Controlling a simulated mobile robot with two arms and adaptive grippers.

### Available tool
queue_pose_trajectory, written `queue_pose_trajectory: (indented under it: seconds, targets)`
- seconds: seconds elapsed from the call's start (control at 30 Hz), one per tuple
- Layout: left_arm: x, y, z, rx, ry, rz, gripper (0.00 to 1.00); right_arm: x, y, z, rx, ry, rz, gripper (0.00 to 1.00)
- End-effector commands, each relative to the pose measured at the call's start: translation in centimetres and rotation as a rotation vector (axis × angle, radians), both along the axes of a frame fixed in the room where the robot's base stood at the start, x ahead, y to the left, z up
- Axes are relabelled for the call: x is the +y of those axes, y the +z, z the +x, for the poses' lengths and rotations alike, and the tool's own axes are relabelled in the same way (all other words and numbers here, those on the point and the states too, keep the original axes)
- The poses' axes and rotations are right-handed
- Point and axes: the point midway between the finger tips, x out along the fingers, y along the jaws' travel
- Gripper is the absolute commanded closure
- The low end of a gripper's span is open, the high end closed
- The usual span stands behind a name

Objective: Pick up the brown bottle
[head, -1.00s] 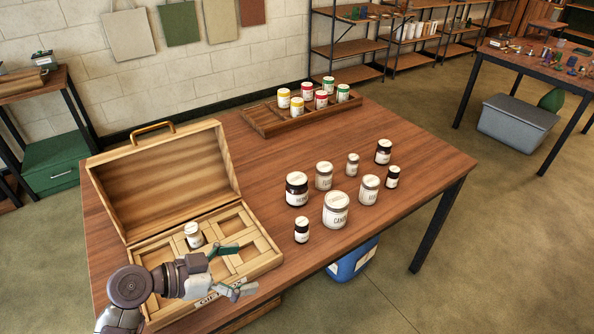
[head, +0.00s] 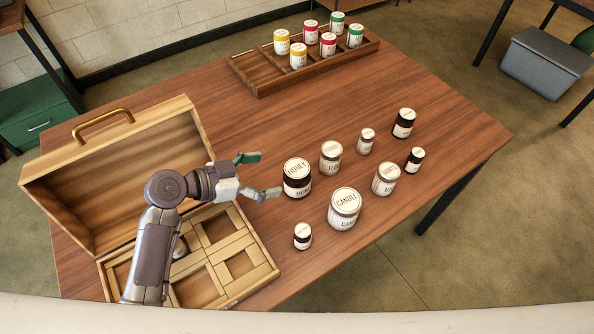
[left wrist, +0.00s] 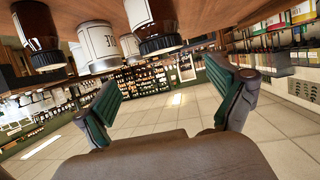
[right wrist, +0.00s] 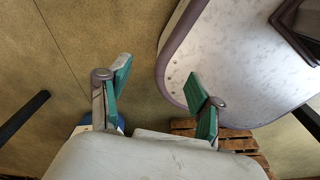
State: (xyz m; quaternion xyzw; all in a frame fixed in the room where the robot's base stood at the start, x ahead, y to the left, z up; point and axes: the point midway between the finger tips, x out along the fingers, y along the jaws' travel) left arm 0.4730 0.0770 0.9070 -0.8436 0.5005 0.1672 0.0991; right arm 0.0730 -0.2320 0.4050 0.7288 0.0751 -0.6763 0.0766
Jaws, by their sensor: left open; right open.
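Several dark brown jars with white lids stand on the table: the large HONEY one (head: 297,178), a small front one (head: 302,237), and two at the back right (head: 403,124) (head: 414,160). I cannot tell which is the brown bottle. My left gripper (head: 258,176) is open and empty, just left of the HONEY jar and apart from it. The left wrist view is upside down; brown jars (left wrist: 38,32) (left wrist: 150,22) hang at its top, beyond the open fingers (left wrist: 163,88). My right gripper (right wrist: 158,80) is open and empty, over the floor, outside the head view.
White-labelled jars, CANDLE (head: 344,210) and others (head: 330,158) (head: 386,180) (head: 366,141), stand among the brown ones. An open wooden case (head: 258,262) lies at left under my left arm. A wooden tray (head: 262,82) with coloured jars sits at the back.

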Motion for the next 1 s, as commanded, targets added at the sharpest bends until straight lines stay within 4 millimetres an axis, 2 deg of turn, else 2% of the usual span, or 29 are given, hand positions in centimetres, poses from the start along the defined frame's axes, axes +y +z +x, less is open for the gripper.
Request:
queue_pose_trajectory:
  seconds: [0.03,0.17,0.47,0.7,0.97,1.0]
  targets:
    - [-1.0,-0.1,0.5,0.000,-0.001,-0.003,0.05,0.0,0.4,-0.4,0.006,0.000,0.000,0.36]
    - [-2.4,-0.9,1.3,-0.001,-0.001,-0.002,0.05,0.0,0.6,-0.5,0.006,0.000,0.000,0.36]
    - [-4.5,-2.1,2.4,0.002,-0.001,-0.004,0.05,0.0,1.7,2.2,-0.035,0.001,0.003,0.36]
    - [-6.8,-3.8,3.9,-0.001,0.001,-0.001,0.05,-0.3,2.4,1.8,-0.029,0.001,-0.002,0.36]
    - [-7.0,-4.1,4.0,-0.001,0.000,0.002,0.05,-0.6,2.3,1.0,-0.016,0.000,-0.007,0.36]
    - [-7.0,-4.1,4.0,-0.001,0.001,0.002,0.08,-0.6,2.3,1.0,-0.016,0.000,-0.007,0.36]
